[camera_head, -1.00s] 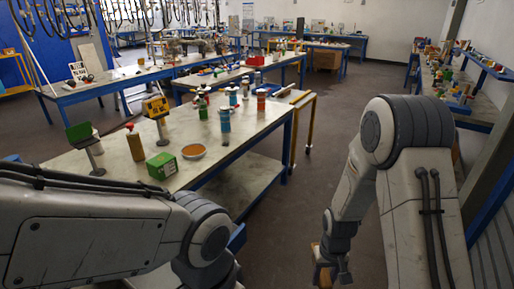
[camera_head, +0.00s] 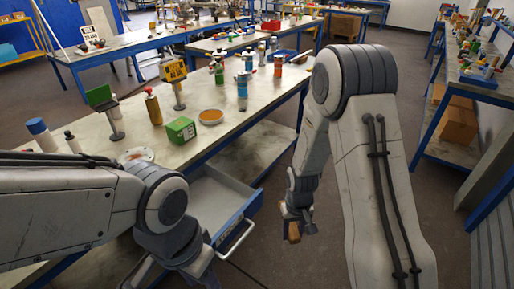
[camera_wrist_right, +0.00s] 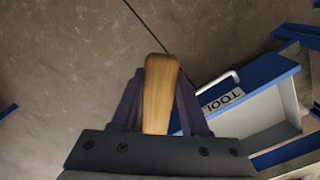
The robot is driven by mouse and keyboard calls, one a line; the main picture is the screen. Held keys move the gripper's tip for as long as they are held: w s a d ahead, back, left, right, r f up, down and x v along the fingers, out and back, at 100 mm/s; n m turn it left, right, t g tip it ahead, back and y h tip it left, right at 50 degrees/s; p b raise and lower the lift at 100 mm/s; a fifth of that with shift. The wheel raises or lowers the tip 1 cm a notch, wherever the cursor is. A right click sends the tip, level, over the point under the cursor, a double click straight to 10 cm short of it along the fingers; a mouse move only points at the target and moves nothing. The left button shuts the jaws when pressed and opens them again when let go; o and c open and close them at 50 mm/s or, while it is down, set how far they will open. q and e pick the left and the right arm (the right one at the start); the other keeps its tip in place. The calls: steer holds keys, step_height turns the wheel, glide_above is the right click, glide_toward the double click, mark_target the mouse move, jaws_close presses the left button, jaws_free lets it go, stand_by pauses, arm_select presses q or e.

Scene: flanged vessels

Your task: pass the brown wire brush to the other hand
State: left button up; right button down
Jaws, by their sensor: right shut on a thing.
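The brown wire brush (camera_head: 294,233) is in my right gripper (camera_head: 299,222), which hangs over the floor to the right of the workbench. In the right wrist view, the brush's wooden part (camera_wrist_right: 160,92) stands upright between the two dark fingers of the right gripper (camera_wrist_right: 158,100), which are shut on it. Its bristles cannot be made out. My left arm reaches in from the left over the front of the bench. Its dark wrist end (camera_head: 195,262) runs to the bottom edge, and its fingers cannot be made out. The two hands are apart.
The workbench (camera_head: 150,135) holds a green box (camera_head: 181,130), an orange-topped round dish (camera_head: 211,116) and several bottles. An open grey drawer (camera_head: 215,195) juts from its front, near my left wrist; it also shows in the right wrist view (camera_wrist_right: 270,105). Floor right of the drawer is clear.

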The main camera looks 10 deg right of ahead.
arm_select(q)
steer(key=shift+o, duration=0.9)
steer(key=o, duration=0.3)
steer(key=shift+w, duration=0.15)
steer(key=w+d+m+y, duration=0.1)
steer(key=w+m, duration=2)
steer(key=w, duration=1.4)
step_height(320, 180, down, 11)
arm_select(e)
steer(key=w+a+r+n, duration=0.4)
steer(key=a+r, duration=0.1)
steer(key=a, duration=0.3)
steer(key=w+a+r+n, duration=0.3)
steer(key=a+r+n, duration=0.1)
steer(key=a, duration=0.4)
steer(key=shift+w+r, duration=0.35)
steer(key=shift+w, duration=0.05)
arm_select(q)
steer(key=shift+s+f, duration=0.1)
